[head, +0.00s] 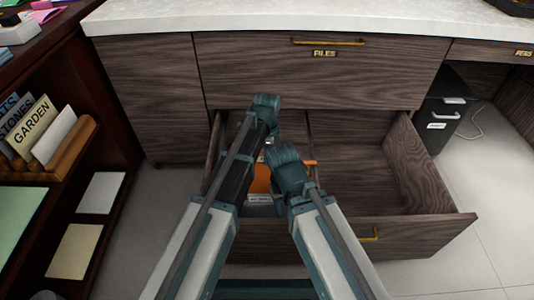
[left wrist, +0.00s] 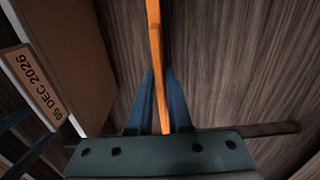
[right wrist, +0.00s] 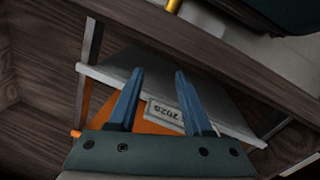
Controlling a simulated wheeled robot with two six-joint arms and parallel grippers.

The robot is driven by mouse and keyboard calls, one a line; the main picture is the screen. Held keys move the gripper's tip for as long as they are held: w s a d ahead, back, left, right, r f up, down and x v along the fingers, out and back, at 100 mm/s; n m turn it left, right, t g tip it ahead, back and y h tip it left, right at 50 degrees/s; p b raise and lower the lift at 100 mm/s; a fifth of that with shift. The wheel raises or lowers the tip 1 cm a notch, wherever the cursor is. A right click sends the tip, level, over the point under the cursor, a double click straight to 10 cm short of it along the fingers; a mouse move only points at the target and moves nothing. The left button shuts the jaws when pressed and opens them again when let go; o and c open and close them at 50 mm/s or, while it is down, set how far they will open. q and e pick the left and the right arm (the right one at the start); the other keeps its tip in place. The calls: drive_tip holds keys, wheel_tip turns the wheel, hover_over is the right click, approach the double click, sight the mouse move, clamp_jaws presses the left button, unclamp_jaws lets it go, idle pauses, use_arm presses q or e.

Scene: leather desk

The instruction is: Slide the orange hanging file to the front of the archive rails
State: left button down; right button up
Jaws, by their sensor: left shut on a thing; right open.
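The orange hanging file (head: 260,180) hangs in the left part of the open drawer (head: 420,228), partly hidden by my arms. In the left wrist view, its thin orange edge (left wrist: 155,60) runs between the fingers of my left gripper (left wrist: 160,100), which is shut on it. My right gripper (right wrist: 160,95) is open above a grey file (right wrist: 215,100) with a label ending in 2026. Orange file surface (right wrist: 140,126) shows beneath its fingers. A dark rail (left wrist: 265,130) shows in the left wrist view.
A brown file with a tag reading 05 DEC 2026 (left wrist: 35,85) hangs beside the left gripper. The drawer's right compartment (head: 350,180) is empty. A closed drawer labelled FILES (head: 324,54) is above. A dark shelf (head: 100,130) stands at left.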

use_arm(q)
drive_tip(key=s, duration=1)
drive_tip(key=shift+s, duration=0.15)
idle(1.1)
drive_tip(key=c, duration=0.8)
unclamp_jaws()
drive_tip(key=shift+o, duration=0.2)
use_arm(e)
drive_tip(key=shift+w, duration=0.1)
use_arm(q)
drive_tip(key=shift+r, duration=0.15)
use_arm(e)
drive_tip(key=shift+r, duration=0.15)
